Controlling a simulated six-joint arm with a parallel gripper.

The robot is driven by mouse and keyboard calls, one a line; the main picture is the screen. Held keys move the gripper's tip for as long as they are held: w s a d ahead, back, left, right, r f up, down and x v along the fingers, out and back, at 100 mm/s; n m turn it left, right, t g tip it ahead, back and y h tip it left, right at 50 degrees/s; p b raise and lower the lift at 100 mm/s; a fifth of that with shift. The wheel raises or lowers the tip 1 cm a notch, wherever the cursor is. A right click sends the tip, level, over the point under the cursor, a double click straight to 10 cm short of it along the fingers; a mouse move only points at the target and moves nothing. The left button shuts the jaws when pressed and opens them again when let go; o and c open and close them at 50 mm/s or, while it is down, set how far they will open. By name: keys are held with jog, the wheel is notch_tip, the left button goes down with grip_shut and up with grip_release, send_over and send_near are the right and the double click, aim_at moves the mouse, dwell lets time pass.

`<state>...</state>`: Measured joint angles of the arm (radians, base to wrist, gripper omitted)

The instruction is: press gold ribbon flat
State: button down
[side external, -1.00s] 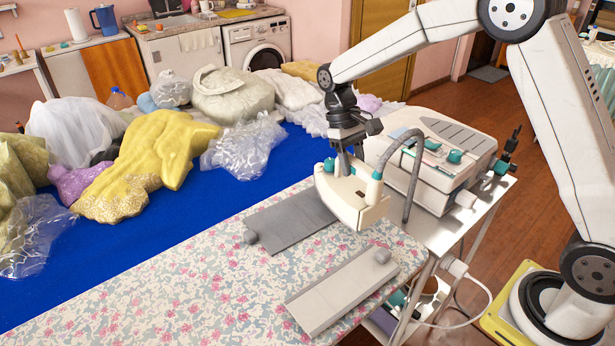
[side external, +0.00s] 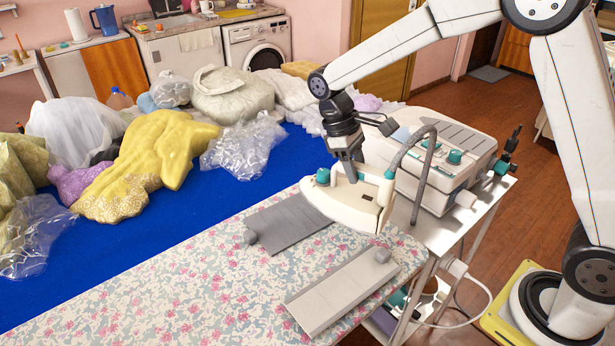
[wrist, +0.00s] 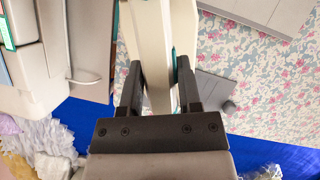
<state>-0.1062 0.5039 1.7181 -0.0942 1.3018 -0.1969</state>
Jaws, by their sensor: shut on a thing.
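My gripper (side external: 350,168) is shut on the handle of a cream and teal iron (side external: 352,205). In the wrist view, the iron (wrist: 158,45) sits between my two dark fingers (wrist: 158,88). The iron is over the right end of the floral board (side external: 190,285), near the right end of a dark grey strip (side external: 290,222); I cannot tell whether it touches. A light grey strip (side external: 340,292) lies nearer the front. Both strips have a small grey lump at one end. No gold ribbon can be made out; a gold-yellow gown (side external: 150,160) lies on the blue cloth.
The iron's grey hose (side external: 420,175) arches to a white steam station (side external: 440,160) on a metal cart to the right. Bagged garments (side external: 240,145) crowd the blue cloth (side external: 180,225) behind the board. The board's left part is clear.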

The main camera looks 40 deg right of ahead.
jog(key=s+a+r+n+t+h, duration=0.2)
jog(key=s+a+r+n+t, duration=0.1)
jog(key=s+n, duration=0.8)
jog(key=a+n+t, duration=0.1)
jog(key=n, duration=0.1)
jog(key=shift+s+a+r+n+h, duration=0.2)
jog(key=shift+a+n+h, duration=0.1)
jog(key=shift+h, duration=0.1)
jog(key=shift+f, duration=0.25)
jog(key=shift+f, duration=2.7)
jog(key=a, duration=1)
jog(key=shift+w+a, duration=0.15)
jog(key=shift+a, duration=0.05)
jog(key=shift+r, duration=0.1)
jog(key=shift+f, duration=0.25)
jog(key=shift+d, duration=0.15)
